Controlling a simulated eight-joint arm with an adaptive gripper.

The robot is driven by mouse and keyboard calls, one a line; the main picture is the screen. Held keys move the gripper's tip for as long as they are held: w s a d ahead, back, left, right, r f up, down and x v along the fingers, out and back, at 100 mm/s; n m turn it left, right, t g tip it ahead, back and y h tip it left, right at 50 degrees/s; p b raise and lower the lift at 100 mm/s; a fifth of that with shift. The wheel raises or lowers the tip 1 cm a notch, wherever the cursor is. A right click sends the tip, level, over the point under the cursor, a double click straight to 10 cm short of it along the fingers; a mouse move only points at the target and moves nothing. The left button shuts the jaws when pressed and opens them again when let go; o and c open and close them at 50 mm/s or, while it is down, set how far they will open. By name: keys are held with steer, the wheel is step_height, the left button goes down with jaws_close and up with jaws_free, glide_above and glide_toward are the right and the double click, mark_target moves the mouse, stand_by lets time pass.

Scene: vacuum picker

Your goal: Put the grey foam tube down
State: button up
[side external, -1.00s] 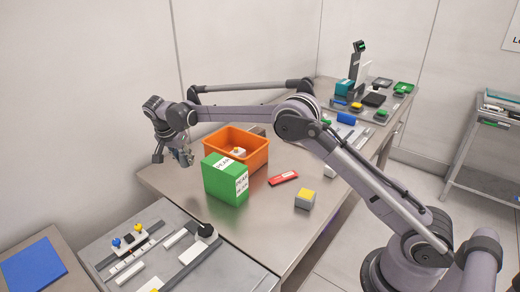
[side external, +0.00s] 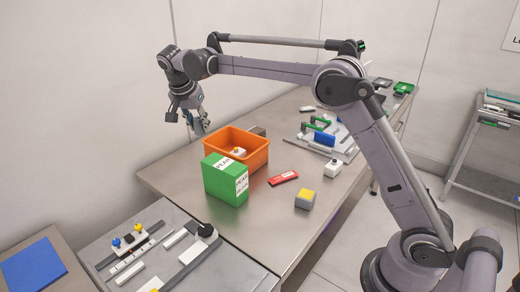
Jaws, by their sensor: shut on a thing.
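My gripper (side external: 199,126) is above the far left edge of the table, up and to the left of the orange bin. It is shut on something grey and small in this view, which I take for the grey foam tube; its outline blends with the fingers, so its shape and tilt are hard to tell. The held thing is in the air, apart from the table and the bin.
The orange bin (side external: 262,157) holds a small white item (side external: 238,152). A green box (side external: 225,180) stands before it. A red packet (side external: 284,178), a grey-yellow block (side external: 305,199) and a white block (side external: 333,168) lie to the right. Bare metal table (side external: 262,226) is in front.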

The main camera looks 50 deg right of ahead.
steer(key=s+d+f+m, duration=0.1)
steer(key=s+d, duration=0.3)
steer(key=s, duration=1.1)
steer(key=s+d+f, duration=0.1)
steer(key=s+d, duration=0.3)
steer(key=s, duration=1)
glide_above(269, 222)
steer(key=a, duration=0.1)
steer(key=f, duration=1.3)
steer(key=shift+s+a+f, duration=0.2)
steer(key=shift+s+f, duration=0.05)
steer(key=shift+f, duration=2.1)
steer(key=shift+f, duration=0.15)
